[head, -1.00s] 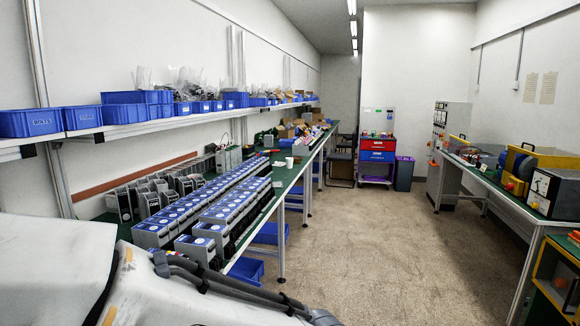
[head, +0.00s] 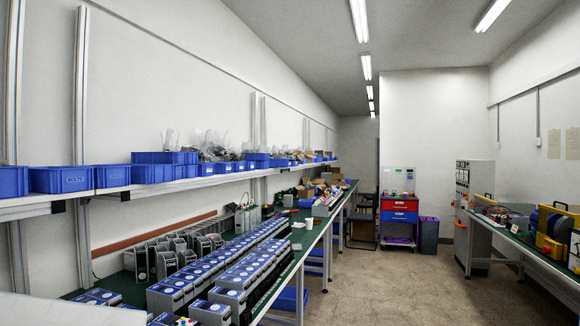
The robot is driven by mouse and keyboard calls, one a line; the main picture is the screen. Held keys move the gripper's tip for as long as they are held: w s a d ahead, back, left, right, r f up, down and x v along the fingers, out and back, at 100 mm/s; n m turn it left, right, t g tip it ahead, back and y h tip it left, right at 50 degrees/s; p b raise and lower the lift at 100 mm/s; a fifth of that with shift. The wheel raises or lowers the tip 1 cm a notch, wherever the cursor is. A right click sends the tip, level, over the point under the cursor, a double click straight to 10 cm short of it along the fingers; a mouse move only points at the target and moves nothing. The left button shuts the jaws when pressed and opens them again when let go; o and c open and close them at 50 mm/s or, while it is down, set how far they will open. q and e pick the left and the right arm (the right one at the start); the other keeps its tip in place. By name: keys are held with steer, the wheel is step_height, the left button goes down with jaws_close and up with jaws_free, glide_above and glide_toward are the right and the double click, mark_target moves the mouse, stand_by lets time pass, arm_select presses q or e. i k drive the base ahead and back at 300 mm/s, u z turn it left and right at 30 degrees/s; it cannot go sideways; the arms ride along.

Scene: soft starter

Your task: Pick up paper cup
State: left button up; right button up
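A small white object that looks like the paper cup (head: 309,223) stands on the green top of the left workbench, well ahead of me, beyond the rows of blue-topped units. It is too small to make out its details. Neither of my grippers is in view. Only a pale part of my own body shows at the lower left corner.
The left workbench (head: 286,273) carries several rows of grey units with blue tops (head: 222,283). A shelf above it holds blue bins (head: 62,179). A red and blue drawer cart (head: 399,212) stands at the back. The floor (head: 420,285) between the benches is clear.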

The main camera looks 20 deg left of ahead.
mark_target(309, 222)
steer(key=z, duration=0.25)
steer(key=i, duration=4.5)
steer(key=u, duration=0.6)
steer(key=i, duration=1.9)
steer(key=u, duration=1.6)
steer(key=i, duration=1.45)
steer(key=u, duration=0.6)
